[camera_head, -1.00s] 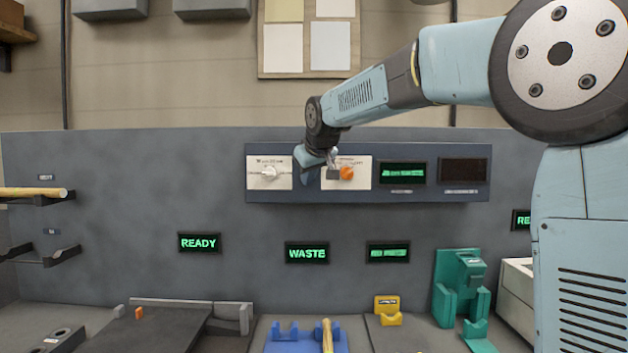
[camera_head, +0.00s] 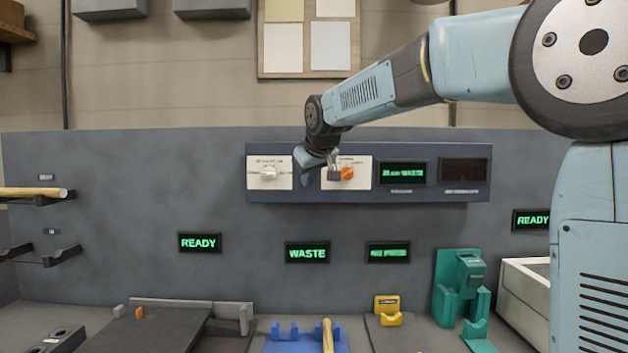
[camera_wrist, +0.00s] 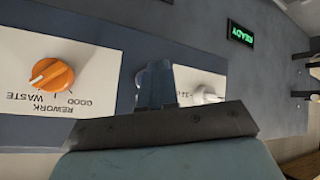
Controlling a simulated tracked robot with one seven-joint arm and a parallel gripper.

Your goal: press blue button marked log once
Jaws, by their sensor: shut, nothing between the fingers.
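My gripper (camera_head: 334,172) is at the control panel (camera_head: 440,196), between the white knob (camera_head: 268,173) and the orange knob (camera_head: 348,173) in the head view. In the wrist view its closed fingers (camera_wrist: 156,84) point at the panel, with the orange knob (camera_wrist: 51,76) to the left and the white knob (camera_wrist: 209,94) to the right. The fingers are empty. I cannot make out a blue button marked log in either view. The panel surface directly behind the fingers is hidden. I cannot tell whether the fingertips touch it.
Two displays (camera_head: 402,173) (camera_head: 465,171) sit right of the knobs. Below are lit signs, including READY (camera_head: 200,243) and WASTE (camera_head: 307,253). A blue cradle (camera_head: 285,338), a yellow block (camera_head: 387,304) and a green fixture (camera_head: 460,285) stand on the bench beneath.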

